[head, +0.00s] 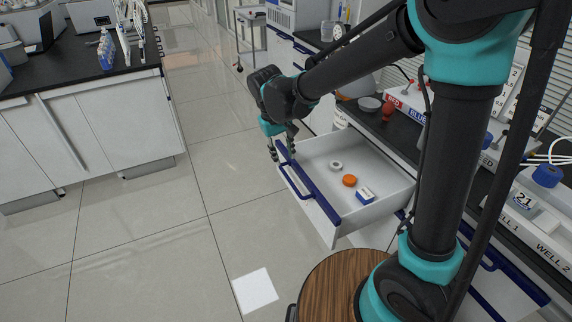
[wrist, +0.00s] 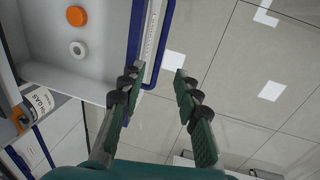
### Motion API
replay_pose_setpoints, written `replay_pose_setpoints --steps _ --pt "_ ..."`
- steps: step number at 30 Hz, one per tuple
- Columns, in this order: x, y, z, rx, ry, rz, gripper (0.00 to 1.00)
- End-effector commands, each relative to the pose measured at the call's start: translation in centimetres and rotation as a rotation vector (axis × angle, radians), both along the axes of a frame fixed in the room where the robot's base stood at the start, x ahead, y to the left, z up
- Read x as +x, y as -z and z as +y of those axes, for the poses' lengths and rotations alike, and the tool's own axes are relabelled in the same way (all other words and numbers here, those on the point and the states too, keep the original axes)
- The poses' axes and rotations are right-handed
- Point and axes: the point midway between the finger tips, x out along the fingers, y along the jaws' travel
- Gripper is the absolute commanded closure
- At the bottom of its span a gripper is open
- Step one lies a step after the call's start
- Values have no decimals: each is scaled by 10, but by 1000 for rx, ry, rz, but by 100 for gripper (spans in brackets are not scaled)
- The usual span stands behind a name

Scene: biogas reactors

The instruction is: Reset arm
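My gripper (head: 282,148) is at the far end of the open drawer's front. The white drawer (head: 312,152) is pulled out and has a blue top edge and a blue handle (head: 297,186). In the wrist view the left finger overlaps the drawer's blue front edge (wrist: 133,35), and the right finger is over the floor. I cannot tell whether a finger touches the drawer. My arm reaches across the right side of the head view.
Inside the drawer lie a white ring (head: 336,165), an orange cap (head: 349,180) and a blue-and-white box (head: 365,195). A dark counter (head: 374,124) with red and blue labelled items stands behind. Another bench (head: 85,84) is at left, with open tiled floor (head: 200,190) between.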

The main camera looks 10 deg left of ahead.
Motion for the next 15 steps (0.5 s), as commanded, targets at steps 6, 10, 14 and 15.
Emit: replay_pose_setpoints --steps 6,10,14,15 --pt "-2 -15 2 0 0 0 68" --pt "-2 -16 2 0 0 0 68" --pt "-2 -15 2 0 0 0 68" --pt "-2 -15 2 0 0 0 68"
